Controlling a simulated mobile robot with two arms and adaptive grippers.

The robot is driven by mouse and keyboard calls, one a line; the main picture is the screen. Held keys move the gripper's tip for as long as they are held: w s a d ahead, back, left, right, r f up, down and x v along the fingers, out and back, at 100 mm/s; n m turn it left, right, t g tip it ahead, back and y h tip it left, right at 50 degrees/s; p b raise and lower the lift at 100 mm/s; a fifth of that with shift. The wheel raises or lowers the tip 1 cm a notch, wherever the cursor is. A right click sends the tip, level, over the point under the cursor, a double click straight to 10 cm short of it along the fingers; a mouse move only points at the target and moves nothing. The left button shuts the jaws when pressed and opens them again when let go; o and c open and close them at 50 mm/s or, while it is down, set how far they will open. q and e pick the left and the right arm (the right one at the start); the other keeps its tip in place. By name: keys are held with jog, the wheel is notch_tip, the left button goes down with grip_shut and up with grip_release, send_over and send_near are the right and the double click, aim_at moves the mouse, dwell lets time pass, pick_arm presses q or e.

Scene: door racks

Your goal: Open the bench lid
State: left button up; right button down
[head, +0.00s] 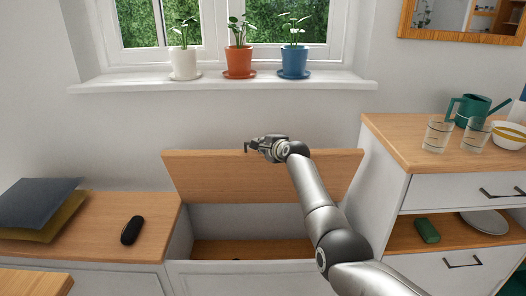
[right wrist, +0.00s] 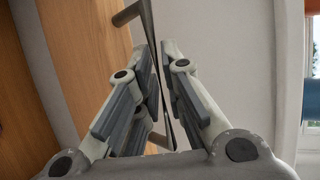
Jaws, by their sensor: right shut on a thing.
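The bench lid (head: 215,175) is a wooden panel standing steeply raised at the back of the bench, so the compartment below (head: 225,247) is open to view. My right gripper (head: 257,145) is at the lid's top edge, near its middle. In the right wrist view my right gripper (right wrist: 155,95) is shut on the dark bar handle (right wrist: 131,13) of the lid, with the wooden lid surface (right wrist: 85,50) on the left. My left gripper is not in view.
Above the lid, a windowsill (head: 220,86) holds white, orange and blue plant pots. Cushions (head: 35,202) and a black case (head: 131,230) lie on the bench top at left. A drawer cabinet (head: 400,150) with glasses and a green watering can stands close at right.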

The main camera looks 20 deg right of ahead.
jog(key=shift+w+d+r, duration=0.1)
jog(key=shift+w+r, duration=0.1)
dwell(0.3)
jog(key=c, duration=1.5)
grip_release()
jog(key=shift+s+f, duration=0.15)
jog(key=shift+s, duration=0.05)
jog(key=shift+v, duration=5.9)
jog(key=shift+c, duration=0.6)
